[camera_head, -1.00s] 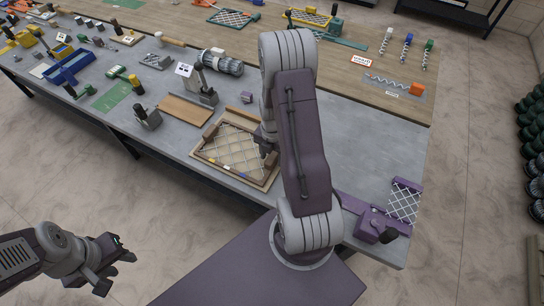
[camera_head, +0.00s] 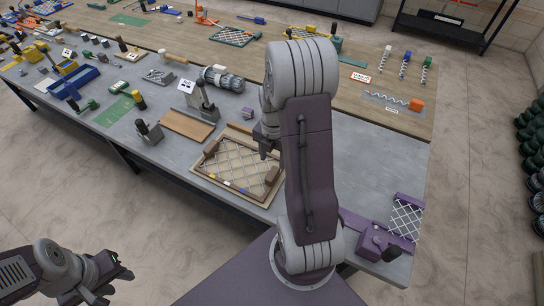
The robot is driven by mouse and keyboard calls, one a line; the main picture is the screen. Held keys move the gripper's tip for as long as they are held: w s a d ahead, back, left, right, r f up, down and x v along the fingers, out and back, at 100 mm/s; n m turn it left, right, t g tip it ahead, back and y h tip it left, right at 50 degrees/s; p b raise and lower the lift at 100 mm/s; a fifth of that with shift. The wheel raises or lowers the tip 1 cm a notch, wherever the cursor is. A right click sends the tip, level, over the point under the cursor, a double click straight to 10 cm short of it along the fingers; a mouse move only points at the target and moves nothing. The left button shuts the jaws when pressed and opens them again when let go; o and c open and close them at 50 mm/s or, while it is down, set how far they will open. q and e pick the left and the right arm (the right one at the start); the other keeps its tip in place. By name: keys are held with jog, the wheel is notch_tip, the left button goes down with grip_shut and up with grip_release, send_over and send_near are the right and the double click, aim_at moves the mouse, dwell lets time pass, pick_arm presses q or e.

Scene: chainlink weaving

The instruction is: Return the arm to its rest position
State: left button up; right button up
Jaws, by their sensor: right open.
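My right arm stands up in the middle of the head view, and its gripper (camera_head: 266,148) hangs above the upper right part of the wooden frame with wire mesh (camera_head: 236,167). The arm links hide part of this gripper. No thing shows held in it. My left gripper (camera_head: 122,283) is low at the left, over the floor and away from the table. Its fingers are apart with nothing between them. The framed mesh lies flat on the grey table (camera_head: 178,166), with small coloured pieces along its near edge.
A purple fixture with mesh (camera_head: 385,232) stands at the table's right end, close to my right arm. A wooden board (camera_head: 189,125), a motor-like cylinder (camera_head: 222,79) and a blue tray (camera_head: 75,80) lie farther left. Floor is free left of the table.

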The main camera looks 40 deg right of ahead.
jog(key=w+a+r+n+t, duration=0.1)
jog(key=w+a+r+n, duration=0.2)
jog(key=a, duration=0.5)
jog(key=s+a+m, duration=0.4)
jog(key=m, duration=0.9)
jog(key=s+a+m, duration=0.4)
jog(key=s+m, duration=0.1)
jog(key=m, duration=0.8)
jog(key=shift+a, duration=0.2)
jog(key=shift+r, duration=0.1)
